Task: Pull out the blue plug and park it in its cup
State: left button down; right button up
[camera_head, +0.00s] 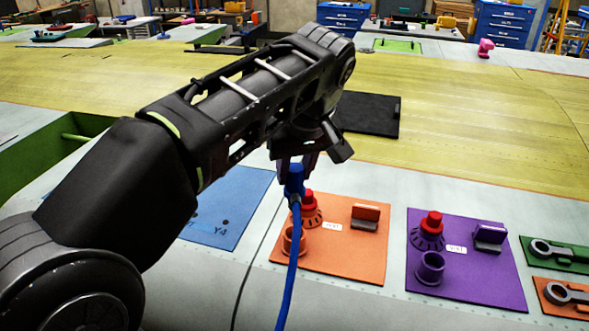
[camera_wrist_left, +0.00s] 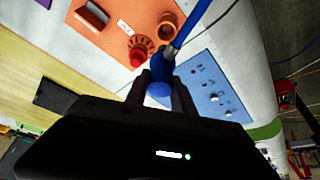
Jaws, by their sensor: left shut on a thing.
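My left gripper (camera_head: 296,165) is shut on the blue plug (camera_head: 294,183), near the border between the blue and orange panels. The plug also shows between the fingers in the left wrist view (camera_wrist_left: 159,90). A blue cable (camera_head: 289,265) runs from the plug toward the front. The blue panel (camera_head: 228,205), marked Y4, lies left of the plug, partly behind my arm. In the left wrist view this panel (camera_wrist_left: 218,98) shows several small round fittings. I cannot make out a blue cup; part of the panel is hidden. My right gripper is not in view.
The purple panel (camera_head: 470,282) has a similar red plug and purple cup (camera_head: 430,267). A black plate (camera_head: 372,115) lies behind.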

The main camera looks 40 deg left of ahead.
pick_arm(q)
jog(key=shift+r+p, duration=0.8)
jog(key=shift+r, duration=0.05)
jog(key=shift+a+r, duration=0.1)
jog(key=shift+r, duration=0.3)
jog(key=shift+r+p, duration=0.3)
